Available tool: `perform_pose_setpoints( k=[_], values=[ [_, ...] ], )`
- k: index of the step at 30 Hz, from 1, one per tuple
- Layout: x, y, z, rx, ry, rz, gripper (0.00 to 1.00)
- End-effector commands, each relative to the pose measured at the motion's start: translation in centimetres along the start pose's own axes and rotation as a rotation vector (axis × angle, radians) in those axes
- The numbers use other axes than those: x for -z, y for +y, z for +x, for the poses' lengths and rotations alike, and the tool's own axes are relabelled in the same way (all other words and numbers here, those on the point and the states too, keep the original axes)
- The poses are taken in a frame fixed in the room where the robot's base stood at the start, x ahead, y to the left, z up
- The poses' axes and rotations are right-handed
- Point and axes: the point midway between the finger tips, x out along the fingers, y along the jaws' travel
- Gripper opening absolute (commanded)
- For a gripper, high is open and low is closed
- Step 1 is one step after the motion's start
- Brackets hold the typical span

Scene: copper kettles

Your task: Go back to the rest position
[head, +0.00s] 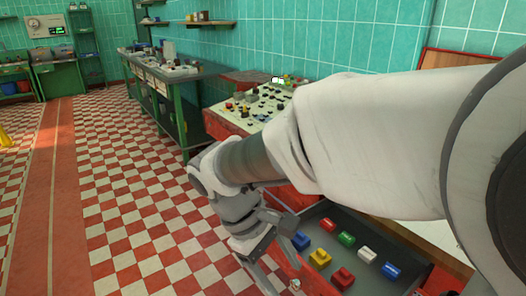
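My white arm reaches across the right half of the head view and bends down at the wrist. My gripper (268,268) hangs at the bottom centre, beside the left end of a dark open tray (408,262).
The tray holds several coloured pieces, among them a yellow one (320,258) and a green one (346,238). A control panel (240,112) with knobs stands behind my arm. A green workbench (188,88) runs along the tiled wall.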

Motion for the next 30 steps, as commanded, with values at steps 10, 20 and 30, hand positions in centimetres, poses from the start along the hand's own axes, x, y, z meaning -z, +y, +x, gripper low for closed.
perform_pose_setpoints(
  k=[10,20,30],
  values=[
    [-6.8,2.8,-0.6,0.137,0.315,0.425,0.7],
    [-11.6,3.8,-0.8,0.177,0.596,0.798,0.7],
    [-14.8,5.2,-5.4,0.176,0.7,0.933,0.7]
  ],
)
